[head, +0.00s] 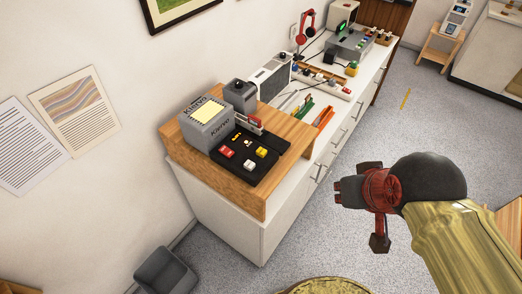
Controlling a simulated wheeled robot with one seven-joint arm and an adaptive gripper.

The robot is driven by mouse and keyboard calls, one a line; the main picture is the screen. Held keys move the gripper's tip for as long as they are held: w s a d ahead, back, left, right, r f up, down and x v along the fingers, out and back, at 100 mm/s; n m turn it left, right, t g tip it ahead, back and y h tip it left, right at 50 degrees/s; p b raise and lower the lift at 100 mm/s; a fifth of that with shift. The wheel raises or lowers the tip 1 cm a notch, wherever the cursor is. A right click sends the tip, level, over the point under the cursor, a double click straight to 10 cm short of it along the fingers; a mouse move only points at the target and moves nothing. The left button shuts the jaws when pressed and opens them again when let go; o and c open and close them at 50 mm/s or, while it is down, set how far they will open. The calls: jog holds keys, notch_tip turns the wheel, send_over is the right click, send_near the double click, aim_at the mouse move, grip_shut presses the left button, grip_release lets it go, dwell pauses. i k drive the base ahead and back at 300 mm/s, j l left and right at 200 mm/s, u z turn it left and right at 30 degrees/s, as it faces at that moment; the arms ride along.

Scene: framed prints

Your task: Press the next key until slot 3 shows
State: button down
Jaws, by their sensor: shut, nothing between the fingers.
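A grey box with a lit yellow screen (206,111) and the lettering "Klervo" stands on a wooden top at the near end of the counter. I cannot read any slot number on the screen. In front of it lies a black pad (258,180) with a red key (226,153), a white key (248,165), a yellow key (262,152) and small yellow marks. I cannot tell which key is the next key. My gripper (338,192) is shut and empty, in the air over the floor, to the right of the counter and apart from the keys.
A dark grey box (240,96) stands behind the pad. A grey bin (165,272) is on the floor.

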aim_at(261, 152)
jog(key=i+j, duration=0.1)
jog(key=j, duration=0.6)
jog(key=i+j, duration=0.1)
jog(key=j, duration=0.55)
jog(key=i+j, duration=0.1)
jog(key=j, duration=0.6)
